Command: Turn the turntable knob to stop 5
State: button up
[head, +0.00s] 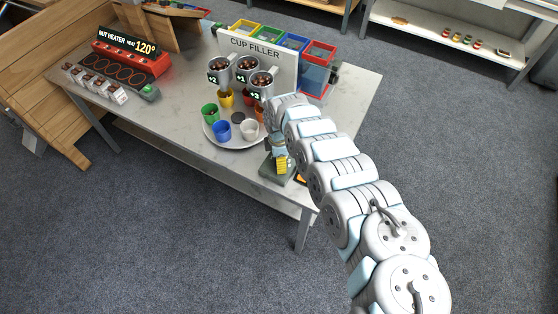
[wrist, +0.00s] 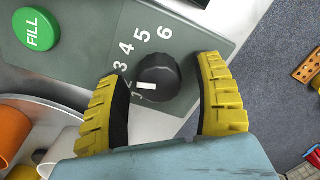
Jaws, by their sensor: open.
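The black turntable knob (wrist: 165,72) sits on a grey control panel (wrist: 95,55) with the numbers 1 to 6 around it. Its white mark is on the left side, toward the low numbers near 2 or 1; I cannot tell exactly which. My gripper (wrist: 161,72) is open, with one yellow finger left of the knob and one right of it. I cannot tell whether either finger touches it. In the head view my gripper (head: 280,165) is over the panel at the table's front edge and hides the knob. The round turntable (head: 237,142) holds several coloured cups.
A green FILL button (wrist: 37,30) is on the same panel, left of the knob. The cup filler (head: 255,50) with its hoppers stands behind the turntable. The red nut heater (head: 130,57) is at the table's left.

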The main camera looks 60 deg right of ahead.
jog(key=shift+f, duration=0.1)
jog(key=c, duration=1.2)
jog(key=shift+p, duration=0.3)
jog(key=shift+r+m+p, duration=0.2)
jog(key=shift+m+p, duration=0.75)
jog(key=shift+m, duration=0.05)
jog(key=m+p, duration=0.2)
jog(key=shift+w+m, duration=0.1)
jog(key=shift+m, duration=0.2)
jog(key=m+p, duration=0.1)
jog(key=m, duration=0.2)
jog(key=shift+f+m, duration=0.15)
jog(key=shift+m, duration=0.15)
jog(key=shift+c, duration=0.2)
jog(key=shift+f+m, duration=0.1)
jog(key=shift+m, duration=1.7)
